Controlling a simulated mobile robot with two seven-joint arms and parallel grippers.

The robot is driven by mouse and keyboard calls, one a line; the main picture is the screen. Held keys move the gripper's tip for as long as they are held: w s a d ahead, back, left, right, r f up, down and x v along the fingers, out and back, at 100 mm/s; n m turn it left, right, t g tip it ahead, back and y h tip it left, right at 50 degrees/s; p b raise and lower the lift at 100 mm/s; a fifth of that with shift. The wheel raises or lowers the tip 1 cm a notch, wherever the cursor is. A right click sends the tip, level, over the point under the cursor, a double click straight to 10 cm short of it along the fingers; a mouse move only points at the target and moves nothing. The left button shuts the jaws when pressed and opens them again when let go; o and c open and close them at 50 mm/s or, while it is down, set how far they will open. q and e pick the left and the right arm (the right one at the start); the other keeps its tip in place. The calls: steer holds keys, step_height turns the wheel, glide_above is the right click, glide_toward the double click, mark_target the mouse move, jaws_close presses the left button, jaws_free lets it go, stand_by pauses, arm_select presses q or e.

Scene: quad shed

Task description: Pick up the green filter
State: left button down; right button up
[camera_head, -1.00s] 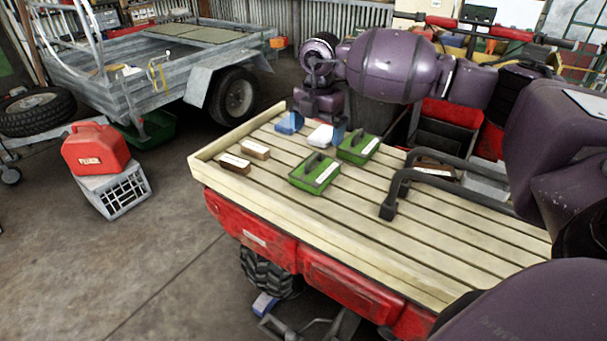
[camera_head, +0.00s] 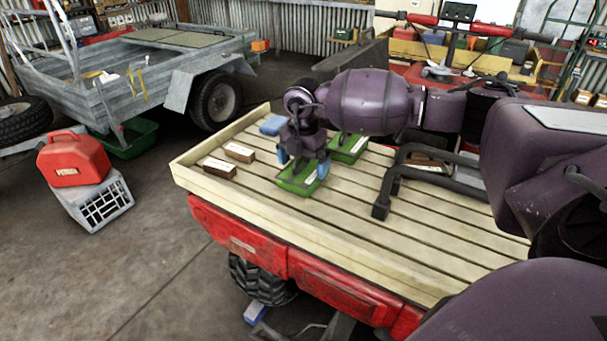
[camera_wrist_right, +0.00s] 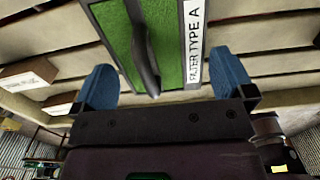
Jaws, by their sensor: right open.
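A green filter (camera_head: 297,187) with a raised dark handle lies on the slatted wooden deck (camera_head: 430,225). My right gripper (camera_head: 303,168) is open and points down over this filter, one blue finger towards each side. In the right wrist view the filter (camera_wrist_right: 172,70) shows its green top, the dark handle and a white label reading "FILTER TYPE A". The handle's end lies between the open fingers (camera_wrist_right: 162,88); I cannot tell whether they touch it. A second green filter (camera_head: 347,150) lies just behind, to the right. My left gripper is not in view.
Two brown boxes (camera_head: 239,151) (camera_head: 219,167) lie left of the filter. A blue box (camera_head: 273,125) sits behind them. A dark tubular rack (camera_head: 385,192) stands to the right. The deck's front right part is bare.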

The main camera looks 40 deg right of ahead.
mark_target(304, 169)
step_height(304, 169, down, 3)
steer(key=shift+r, duration=0.2)
steer(key=shift+f, duration=0.1)
steer(key=c, duration=0.6)
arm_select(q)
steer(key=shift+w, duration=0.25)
arm_select(e)
steer(key=shift+o, duration=0.2)
steer(key=shift+r, duration=0.2)
